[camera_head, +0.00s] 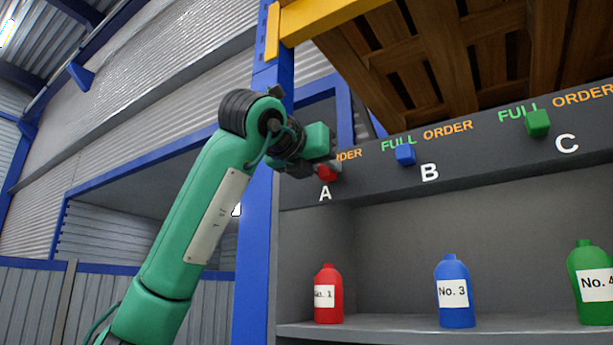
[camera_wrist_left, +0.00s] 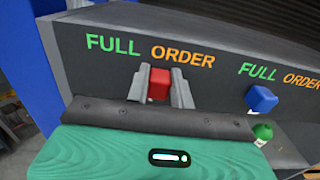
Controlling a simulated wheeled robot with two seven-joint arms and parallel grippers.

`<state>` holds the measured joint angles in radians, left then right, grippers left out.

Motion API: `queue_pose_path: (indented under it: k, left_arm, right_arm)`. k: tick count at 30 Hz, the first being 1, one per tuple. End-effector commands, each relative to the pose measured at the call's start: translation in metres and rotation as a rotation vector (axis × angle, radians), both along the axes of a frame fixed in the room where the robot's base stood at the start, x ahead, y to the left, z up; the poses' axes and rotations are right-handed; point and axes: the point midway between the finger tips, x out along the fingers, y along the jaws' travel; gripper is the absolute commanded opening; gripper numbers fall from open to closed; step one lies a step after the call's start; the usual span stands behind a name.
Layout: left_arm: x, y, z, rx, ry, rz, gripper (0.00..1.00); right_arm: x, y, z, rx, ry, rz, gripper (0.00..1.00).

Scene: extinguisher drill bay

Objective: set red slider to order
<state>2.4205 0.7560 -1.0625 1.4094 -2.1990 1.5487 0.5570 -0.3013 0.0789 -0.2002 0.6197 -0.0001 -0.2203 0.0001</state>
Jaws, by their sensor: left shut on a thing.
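The red slider (camera_head: 326,173) is a small red block on the dark panel above the letter A. My left gripper (camera_head: 325,165) is at the panel and covers part of the slider and the A labels. In the left wrist view, the red slider (camera_wrist_left: 159,84) sits between the two grey fingers of my left gripper (camera_wrist_left: 160,88), which are shut on it. There the slider is below the gap between the green FULL label (camera_wrist_left: 113,44) and the orange ORDER label (camera_wrist_left: 183,56), nearer ORDER. My right gripper is not in view.
A blue slider (camera_head: 405,155) at B and a green slider (camera_head: 538,123) at C are on the same panel (camera_head: 480,155). Below, red (camera_head: 327,300), blue (camera_head: 455,290) and green (camera_head: 591,282) bottles stand on a shelf. A blue post (camera_head: 255,260) is left of the panel.

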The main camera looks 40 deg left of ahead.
Motion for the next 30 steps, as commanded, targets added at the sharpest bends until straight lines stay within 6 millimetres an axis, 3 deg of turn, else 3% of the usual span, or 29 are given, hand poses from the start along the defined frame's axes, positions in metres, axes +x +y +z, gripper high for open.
queue_pose_path:
  k: [4,14,15,18,26,30]
  left_arm:
    - [0.002,-0.016,0.0,0.002,-0.002,-0.002,0.0]
    - [0.002,-0.019,0.001,0.002,-0.002,-0.002,0.0]
    - [0.002,-0.019,0.001,0.002,-0.002,-0.002,0.29]
    - [0.002,-0.019,0.001,0.002,-0.002,-0.002,0.45]
    - [0.002,-0.018,0.0,0.001,-0.001,-0.001,0.45]
    - [-0.007,-0.02,-0.001,0.001,-0.003,-0.001,0.45]
  right_arm:
    - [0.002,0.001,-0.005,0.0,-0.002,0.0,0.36]
    - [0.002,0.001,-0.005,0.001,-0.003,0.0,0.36]
    - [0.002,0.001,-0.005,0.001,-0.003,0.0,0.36]
    - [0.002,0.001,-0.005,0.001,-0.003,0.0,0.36]
    - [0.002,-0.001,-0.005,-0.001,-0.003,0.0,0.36]
    - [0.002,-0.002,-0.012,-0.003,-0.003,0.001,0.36]
